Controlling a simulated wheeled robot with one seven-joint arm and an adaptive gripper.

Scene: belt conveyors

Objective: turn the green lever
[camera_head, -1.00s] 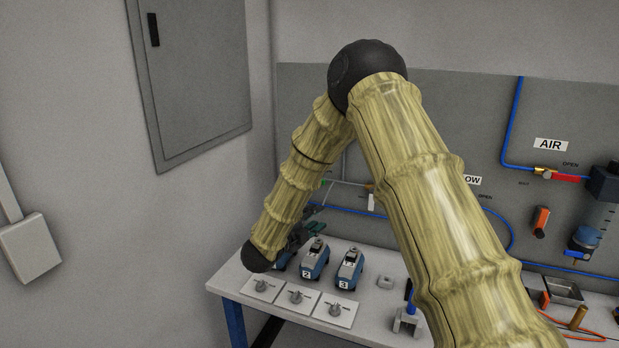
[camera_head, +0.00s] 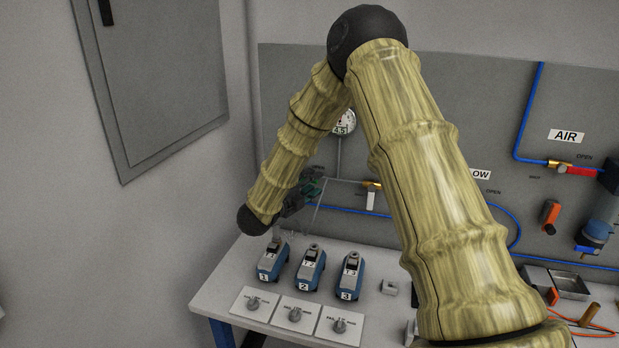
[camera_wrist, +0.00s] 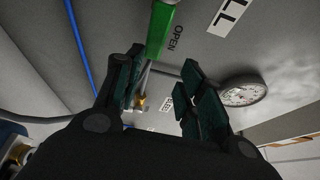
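The green lever (camera_wrist: 160,30) shows in the wrist view at the top centre, beside the word OPEN on the grey panel. Its near end lies close to the tip of the left finger; I cannot tell whether they touch. My gripper (camera_wrist: 164,70) is open, with two dark green fingers apart and nothing held between them. In the head view my gripper (camera_head: 304,190) is small at the panel, partly hidden by my forearm, and I cannot pick the lever out from the fingers there.
A round gauge (camera_wrist: 243,91) is right of the fingers in the wrist view. Blue pumps (camera_head: 311,268) numbered 1 to 3 and switch plates (camera_head: 297,312) stand on the table (camera_head: 222,285) below. A red lever (camera_head: 582,171) is on the AIR line at right.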

